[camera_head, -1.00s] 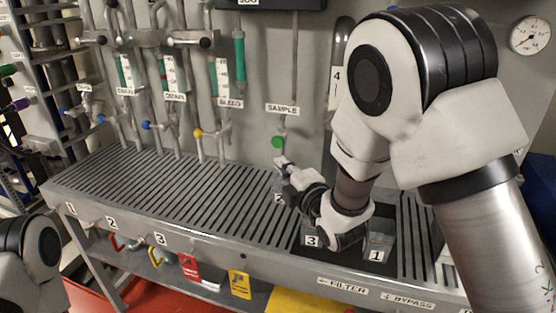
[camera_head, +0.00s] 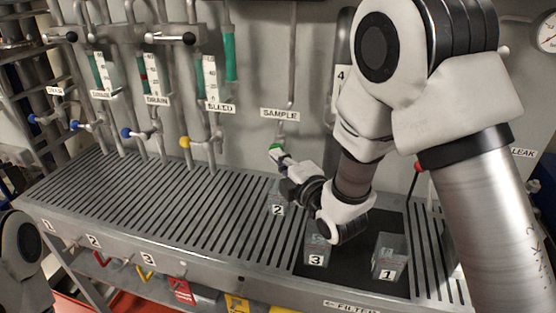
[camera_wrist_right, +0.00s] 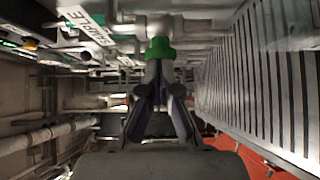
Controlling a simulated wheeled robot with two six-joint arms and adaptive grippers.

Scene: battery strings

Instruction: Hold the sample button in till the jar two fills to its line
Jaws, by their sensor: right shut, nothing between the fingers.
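The green sample button (camera_head: 277,147) is on the back wall under the SAMPLE label (camera_head: 280,114). My right gripper (camera_head: 280,158) is shut and empty, its fingertips at the button, apparently against it. In the right wrist view the green button (camera_wrist_right: 160,47) sits straight ahead of the closed fingertips (camera_wrist_right: 160,72). How far it is pressed in, I cannot tell. Jar two (camera_head: 276,198), clear with a 2 label, stands on the slatted bench just below my gripper. It is partly hidden; its liquid level and line are too small to read. My left gripper is out of view.
Jar three (camera_head: 317,246) and jar one (camera_head: 391,255) stand on a dark panel in the bench at right, close under my right arm. The slatted bench (camera_head: 150,200) is clear at left. Valves with blue and yellow knobs (camera_head: 185,142) line the wall.

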